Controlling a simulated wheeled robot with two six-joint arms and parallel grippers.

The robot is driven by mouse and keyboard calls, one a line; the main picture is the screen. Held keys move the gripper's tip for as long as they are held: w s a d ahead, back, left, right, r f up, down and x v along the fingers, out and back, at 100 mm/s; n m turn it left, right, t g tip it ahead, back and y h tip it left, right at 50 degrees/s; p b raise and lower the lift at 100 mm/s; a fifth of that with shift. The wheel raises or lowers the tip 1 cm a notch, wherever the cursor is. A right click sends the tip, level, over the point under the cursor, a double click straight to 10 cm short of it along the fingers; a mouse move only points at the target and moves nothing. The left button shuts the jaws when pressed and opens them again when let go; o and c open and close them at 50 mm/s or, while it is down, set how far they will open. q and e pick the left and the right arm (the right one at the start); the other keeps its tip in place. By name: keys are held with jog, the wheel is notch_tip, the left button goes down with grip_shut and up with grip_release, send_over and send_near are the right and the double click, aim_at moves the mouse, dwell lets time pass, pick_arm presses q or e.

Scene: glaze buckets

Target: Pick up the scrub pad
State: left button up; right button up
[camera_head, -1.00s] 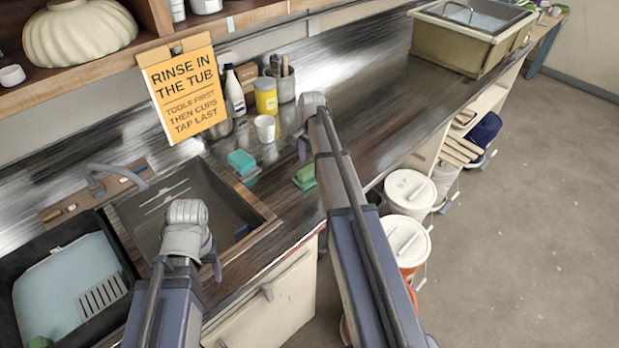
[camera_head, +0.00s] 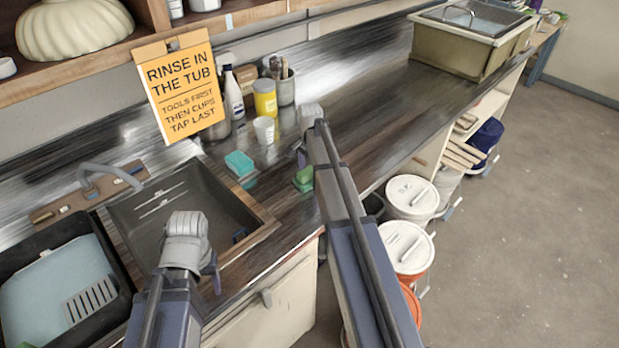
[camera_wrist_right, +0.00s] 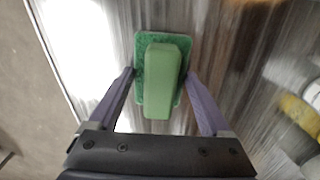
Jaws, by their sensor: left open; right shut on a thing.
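The scrub pad (camera_head: 304,178) is green with a lighter green block-shaped grip, at the counter's front edge in the head view. In the right wrist view the scrub pad (camera_wrist_right: 162,80) lies between the two purple fingers of my right gripper (camera_wrist_right: 160,76), which is shut on its sides. I cannot tell whether the pad touches the counter. My right arm hides part of the area beside it. My left gripper (camera_head: 213,273) is open over the front edge of the sink; its fingers are partly hidden by its own wrist.
A teal sponge (camera_head: 239,163) and a white cup (camera_head: 264,130) stand left of the pad. A yellow jar (camera_head: 265,98) and a tool pot (camera_head: 284,87) are behind. The sink (camera_head: 175,215) is at left.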

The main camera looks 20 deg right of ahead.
aim_at(309, 169)
jog(key=c, duration=0.6)
jog(key=shift+o, duration=0.2)
notch_tip(309, 169, up, 10)
jog(key=p, duration=1)
pick_arm(q)
notch_tip(309, 169, up, 10)
